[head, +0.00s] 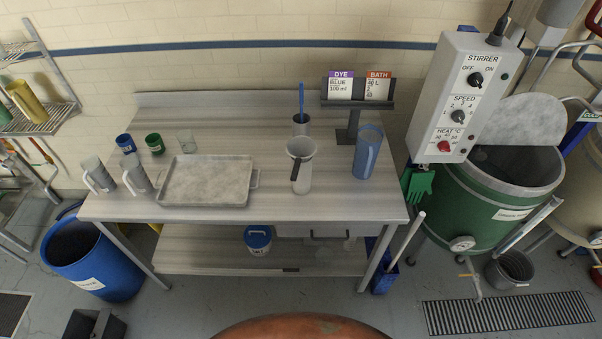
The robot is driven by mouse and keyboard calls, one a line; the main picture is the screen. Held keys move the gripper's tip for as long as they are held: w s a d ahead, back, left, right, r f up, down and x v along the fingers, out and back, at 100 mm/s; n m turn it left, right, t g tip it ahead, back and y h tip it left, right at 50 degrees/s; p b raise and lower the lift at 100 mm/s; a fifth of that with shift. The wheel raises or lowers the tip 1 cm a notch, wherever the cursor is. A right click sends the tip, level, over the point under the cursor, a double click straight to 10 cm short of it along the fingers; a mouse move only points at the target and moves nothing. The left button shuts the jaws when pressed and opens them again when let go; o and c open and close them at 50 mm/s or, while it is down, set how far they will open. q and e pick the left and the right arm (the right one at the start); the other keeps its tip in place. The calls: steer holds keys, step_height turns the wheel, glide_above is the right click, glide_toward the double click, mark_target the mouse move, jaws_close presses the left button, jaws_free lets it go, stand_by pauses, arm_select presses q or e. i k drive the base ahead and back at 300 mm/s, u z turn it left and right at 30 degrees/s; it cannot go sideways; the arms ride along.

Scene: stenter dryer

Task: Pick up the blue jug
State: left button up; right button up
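The blue jug (367,153) is tall and see-through blue. It stands upright near the right end of the steel table (330,203), in front and to the right of the label stand (350,122). It is apart from the things around it. Neither of my grippers shows in the head view, so I cannot see whether they are open or shut.
A metal tray (207,181) and two grey jugs (135,174) are further left. The stirrer box (462,95) and green vat (490,211) stand right of the table. The front right tabletop is clear.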

mark_target(370, 138)
steer(key=u, duration=3)
steer(key=k, duration=1.95)
steer(key=z, duration=1.35)
